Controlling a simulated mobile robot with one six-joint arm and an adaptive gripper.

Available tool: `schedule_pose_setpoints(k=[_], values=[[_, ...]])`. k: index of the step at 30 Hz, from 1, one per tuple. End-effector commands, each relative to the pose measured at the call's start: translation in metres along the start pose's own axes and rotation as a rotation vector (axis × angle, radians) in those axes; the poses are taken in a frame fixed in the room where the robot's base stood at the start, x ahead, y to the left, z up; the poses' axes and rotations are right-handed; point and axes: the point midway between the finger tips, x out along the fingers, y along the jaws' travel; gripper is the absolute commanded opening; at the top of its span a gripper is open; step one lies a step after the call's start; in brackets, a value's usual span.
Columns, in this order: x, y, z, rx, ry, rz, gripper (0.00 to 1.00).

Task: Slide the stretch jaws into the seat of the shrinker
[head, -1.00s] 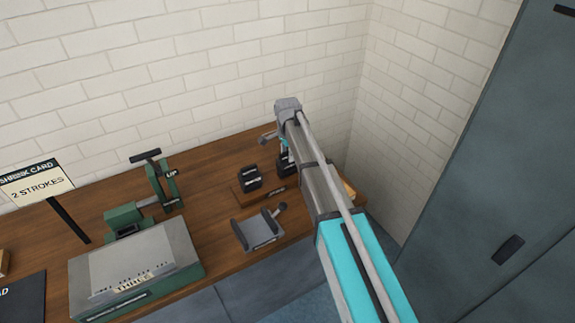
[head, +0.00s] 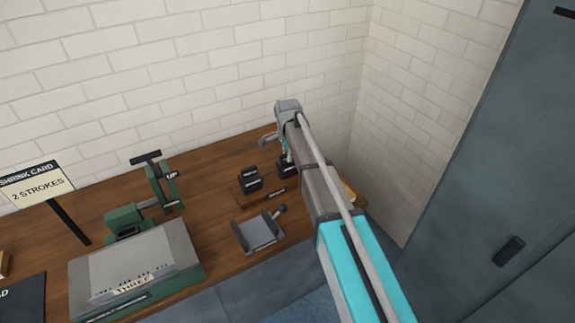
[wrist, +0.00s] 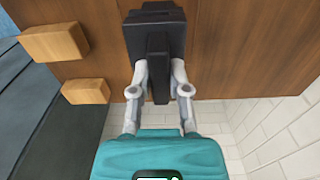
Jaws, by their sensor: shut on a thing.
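My gripper (wrist: 160,91) is shut on the upright fin of a dark jaw block (wrist: 156,32) in the wrist view. In the head view the block (head: 286,169) is partly hidden by my arm, at the right part of the bench. A second dark jaw block (head: 250,178) sits to its left on a wooden rack (head: 248,198) with a small label. The green shrinker (head: 125,217), with an upright lever marked UP, stands further left on the bench. I cannot make out its seat clearly.
A grey open tray-like holder (head: 258,235) with a knob lies in front of the rack. A grey-topped box (head: 140,265) labelled THREE stands at the bench front. A shrink card (head: 35,190) reads 2 STROKES. Two wooden blocks (wrist: 53,42) show in the wrist view. A brick wall is behind.

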Motion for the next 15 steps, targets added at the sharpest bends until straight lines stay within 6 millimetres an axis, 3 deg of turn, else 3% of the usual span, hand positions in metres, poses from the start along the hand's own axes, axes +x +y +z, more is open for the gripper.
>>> schedule_pose_setpoints(k=[15], values=[[-0.0055,-0.0001,-0.0002,0.0,0.0,0.0,0.0]])
